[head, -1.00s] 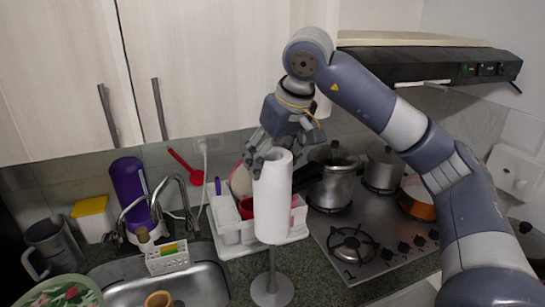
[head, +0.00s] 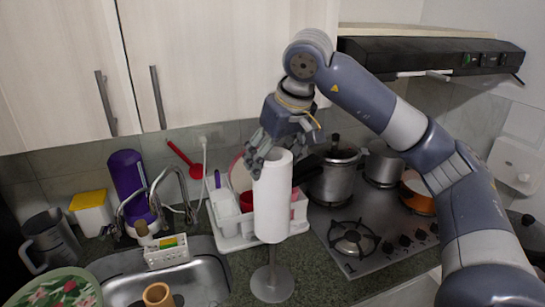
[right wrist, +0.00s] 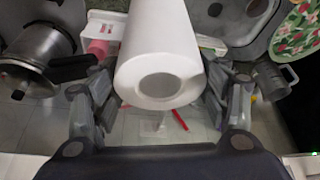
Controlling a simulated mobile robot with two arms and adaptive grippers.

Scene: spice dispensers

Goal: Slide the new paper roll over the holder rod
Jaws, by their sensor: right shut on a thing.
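The white paper roll (head: 272,205) is upright in the head view, above the round grey base of the holder (head: 271,285). The lower part of the rod shows between the roll's bottom and the base, in line with the roll. How far the rod goes up inside the roll is hidden. My right gripper (head: 268,150) is shut on the roll near its top end. In the right wrist view the roll (right wrist: 163,50) lies between the two fingers, its open end facing the camera. No rod tip shows in that end. My left gripper is not in view.
A white dish rack (head: 232,228) stands just behind the roll at the left. A stove (head: 375,245) with pots is at the right. The sink (head: 200,275) is at the left front. A black range hood (head: 440,60) hangs above my right arm.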

